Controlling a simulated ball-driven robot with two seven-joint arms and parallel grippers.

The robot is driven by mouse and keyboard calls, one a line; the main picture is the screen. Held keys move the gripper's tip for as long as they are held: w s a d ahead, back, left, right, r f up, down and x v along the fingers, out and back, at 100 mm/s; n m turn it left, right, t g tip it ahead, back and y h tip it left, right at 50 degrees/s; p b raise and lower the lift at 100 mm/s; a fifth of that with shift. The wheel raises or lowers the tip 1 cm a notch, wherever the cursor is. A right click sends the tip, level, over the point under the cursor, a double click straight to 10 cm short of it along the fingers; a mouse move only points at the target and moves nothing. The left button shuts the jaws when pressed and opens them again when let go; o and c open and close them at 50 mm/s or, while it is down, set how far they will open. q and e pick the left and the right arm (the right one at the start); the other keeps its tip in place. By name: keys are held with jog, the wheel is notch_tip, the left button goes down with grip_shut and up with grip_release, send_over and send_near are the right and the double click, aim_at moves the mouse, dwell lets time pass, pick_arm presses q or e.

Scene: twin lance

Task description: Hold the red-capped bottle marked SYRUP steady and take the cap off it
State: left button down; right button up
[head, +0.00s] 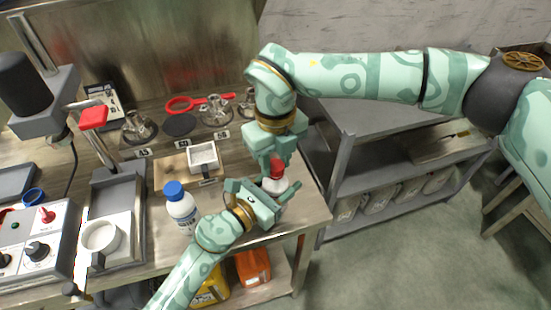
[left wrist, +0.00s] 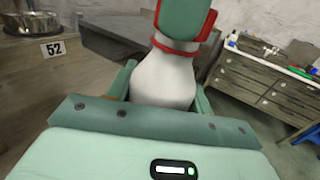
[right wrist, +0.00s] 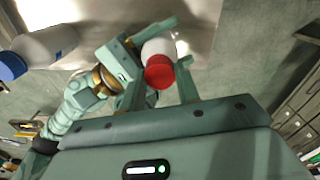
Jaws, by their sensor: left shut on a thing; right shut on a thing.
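The red-capped white bottle (head: 276,186) stands upright near the bench's right end; no SYRUP marking is readable. My left gripper (head: 262,200) is shut around its body, and the white shoulder (left wrist: 165,80) shows between the fingers in the left wrist view. My right gripper (head: 275,158) comes from above and is shut on the red cap (right wrist: 159,73). The cap (head: 277,168) sits at the top of the bottle, partly hidden by the right fingers. A red ring (left wrist: 174,47) shows at the neck. I cannot tell whether the cap is loosened.
A white bottle with a blue cap (head: 180,206) stands left of my left gripper. A white square dish (head: 203,157), glassware (head: 215,112) and a red-handled tool (head: 185,104) lie farther back. A grey shelf cart (head: 385,135) stands right of the bench.

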aim_at(276, 165)
jog(key=shift+r, duration=0.15)
jog(key=shift+r, duration=0.95)
jog(key=shift+c, duration=0.2)
jog(key=shift+r, duration=2)
pick_arm(q)
jog(key=c, duration=0.5)
grip_release()
